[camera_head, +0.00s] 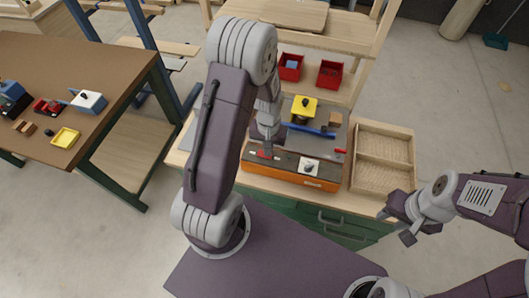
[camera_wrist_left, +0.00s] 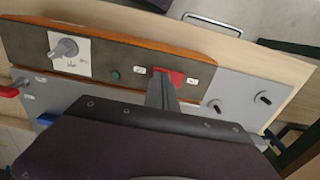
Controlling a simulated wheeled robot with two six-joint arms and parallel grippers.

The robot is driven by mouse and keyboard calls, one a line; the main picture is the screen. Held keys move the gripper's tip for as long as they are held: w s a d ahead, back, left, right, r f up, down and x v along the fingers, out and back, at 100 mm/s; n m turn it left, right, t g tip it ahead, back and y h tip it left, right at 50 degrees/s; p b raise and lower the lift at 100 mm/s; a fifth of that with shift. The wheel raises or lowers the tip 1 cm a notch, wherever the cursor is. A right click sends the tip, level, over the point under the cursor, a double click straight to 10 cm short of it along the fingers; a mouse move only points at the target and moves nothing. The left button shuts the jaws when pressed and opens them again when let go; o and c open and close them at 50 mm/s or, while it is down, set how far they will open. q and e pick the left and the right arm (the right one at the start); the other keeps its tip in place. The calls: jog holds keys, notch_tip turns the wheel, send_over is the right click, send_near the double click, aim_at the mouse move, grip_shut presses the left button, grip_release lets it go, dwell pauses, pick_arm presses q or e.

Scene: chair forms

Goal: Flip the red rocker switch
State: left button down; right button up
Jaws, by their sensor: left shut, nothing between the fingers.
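The red rocker switch (camera_head: 264,155) is on the dark top of an orange-sided control box (camera_head: 300,182). In the left wrist view the red rocker (camera_wrist_left: 176,76) sits between two small white labels, partly hidden by my fingers. My left gripper (camera_head: 267,149) is shut and empty, its fingertips right at the rocker. The closed fingers (camera_wrist_left: 162,88) overlap the rocker's near edge in the wrist view; I cannot tell whether they touch it or which way it is tilted. My right gripper (camera_head: 401,222) is empty and open, off to the right.
A knob on a white plate (camera_head: 309,166) is on the same box; a green button (camera_wrist_left: 115,73) lies between it and the rocker. Behind are a blue-handled part (camera_head: 309,130) and a yellow part (camera_head: 304,105). A wooden tray (camera_head: 384,155) stands right. Red bins (camera_head: 329,73) stand behind.

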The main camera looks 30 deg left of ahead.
pick_arm(q)
notch_tip(320, 180, up, 7)
jog(key=p, duration=0.5)
jog(key=shift+f, duration=0.2)
jog(key=shift+f, duration=0.1)
jog(key=s+d+r+m+t+b, duration=0.1)
jog(key=s+d+r+b, duration=0.3)
jog(key=s, duration=0.4)
jog(key=shift+d+r+m, duration=0.45)
jog(key=shift+r+m, duration=0.2)
jog(key=shift+m, duration=0.05)
jog(key=shift+s, duration=0.2)
